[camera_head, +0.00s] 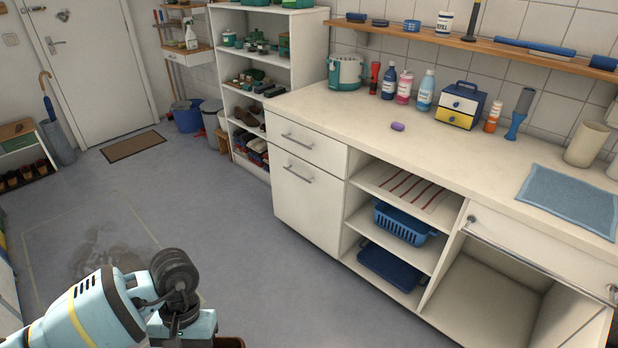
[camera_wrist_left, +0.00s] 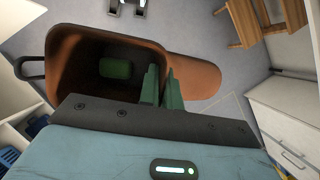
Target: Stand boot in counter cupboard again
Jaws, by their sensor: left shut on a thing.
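A brown boot (camera_wrist_left: 75,50) is seen from above in the left wrist view, its wide opening facing the camera and its toe pointing right. Something green lies inside it. My left gripper (camera_wrist_left: 162,88) is shut on the boot's rim, one green finger inside the shaft and one outside. The boot is held above the floor, apparently upright. In the head view only a brown sliver of the boot (camera_head: 229,342) shows below my left wrist. The counter cupboard (camera_head: 485,290) at lower right is open and its visible inside is empty. My right gripper is not in view.
Left of the cupboard are open shelves with a striped cloth (camera_head: 408,192), a blue basket (camera_head: 403,222) and a blue tray (camera_head: 390,265). The floor (camera_head: 240,240) before the counter is clear.

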